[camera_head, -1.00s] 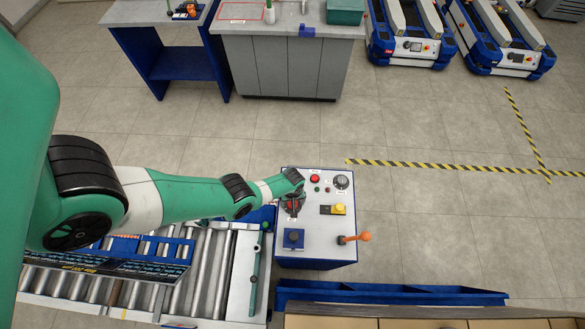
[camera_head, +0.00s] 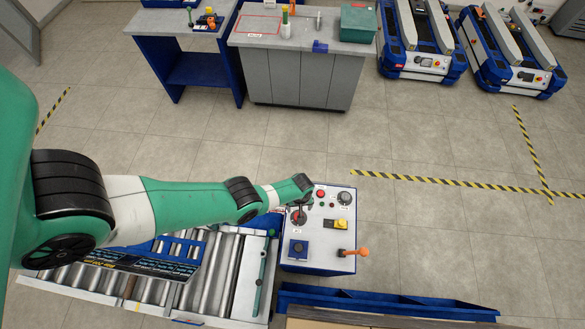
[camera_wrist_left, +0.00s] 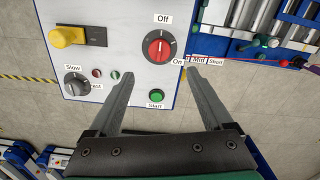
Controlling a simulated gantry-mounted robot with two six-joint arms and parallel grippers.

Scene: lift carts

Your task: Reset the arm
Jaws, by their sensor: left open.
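My green and white left arm (camera_head: 170,205) reaches in from the left over a white control panel (camera_head: 325,262). Its left gripper (camera_wrist_left: 158,74) is open and empty in the left wrist view, its two grey fingers apart. The fingers point toward a red rotary knob (camera_wrist_left: 159,46) marked Off and On, which lies just beyond and between the tips. A green Start button (camera_wrist_left: 156,96) shows between the fingers. I cannot tell how high the tips are above the panel. My right gripper is not in view.
The panel also carries a yellow switch (camera_wrist_left: 66,37), a black dial (camera_wrist_left: 76,83) and an orange-handled lever (camera_head: 358,252). A roller conveyor (camera_head: 150,288) lies left of it. A grey cabinet (camera_head: 300,78) and lift carts (camera_head: 420,62) stand behind. Floor between is clear.

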